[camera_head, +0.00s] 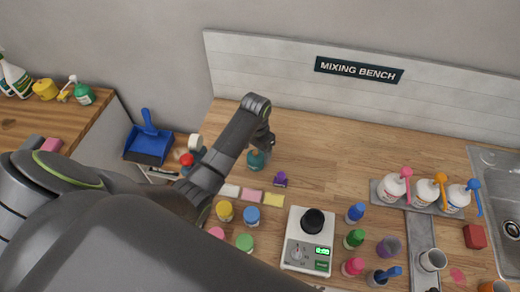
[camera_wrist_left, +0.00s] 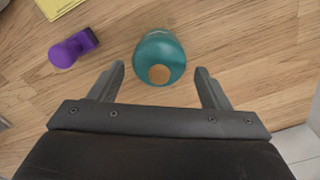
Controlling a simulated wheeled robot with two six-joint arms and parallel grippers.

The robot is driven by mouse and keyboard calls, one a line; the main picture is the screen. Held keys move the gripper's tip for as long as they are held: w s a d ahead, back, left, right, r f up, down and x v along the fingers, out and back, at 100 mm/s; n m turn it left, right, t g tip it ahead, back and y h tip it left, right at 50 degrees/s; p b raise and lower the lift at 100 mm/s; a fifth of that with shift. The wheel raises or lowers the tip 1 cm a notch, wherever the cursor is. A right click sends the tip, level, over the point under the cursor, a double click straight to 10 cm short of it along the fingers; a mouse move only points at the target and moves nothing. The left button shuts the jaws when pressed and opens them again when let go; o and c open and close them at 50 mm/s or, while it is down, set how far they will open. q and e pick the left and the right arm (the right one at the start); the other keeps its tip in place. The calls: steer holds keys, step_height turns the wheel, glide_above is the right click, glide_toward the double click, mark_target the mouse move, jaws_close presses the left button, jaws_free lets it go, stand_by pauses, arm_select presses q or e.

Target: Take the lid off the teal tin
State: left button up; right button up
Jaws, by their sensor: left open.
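The teal tin (camera_head: 257,160) stands on the wooden bench below the end of my left arm. In the left wrist view the tin (camera_wrist_left: 172,44) shows a round teal body with a tan disc-shaped knob (camera_wrist_left: 159,75) facing the camera. The seam between lid and body cannot be made out. My left gripper (camera_head: 264,143) is open and empty. In the left wrist view its two fingers (camera_wrist_left: 160,72) stand apart on either side of the tin's near end, with gaps and no visible contact. My right gripper is not in view.
The bench right of the tin is clear. A backboard (camera_head: 260,70) rises behind.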

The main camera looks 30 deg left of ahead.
arm_select(q)
steer(key=shift+s, duration=0.1)
steer(key=shift+s+r, duration=0.15)
steer(key=shift+s, duration=0.1)
steer(key=shift+c, duration=0.6)
steer(key=shift+s, duration=0.15)
steer(key=shift+c, duration=1.2)
steer(key=c, duration=0.5)
steer(key=shift+c, duration=1.6)
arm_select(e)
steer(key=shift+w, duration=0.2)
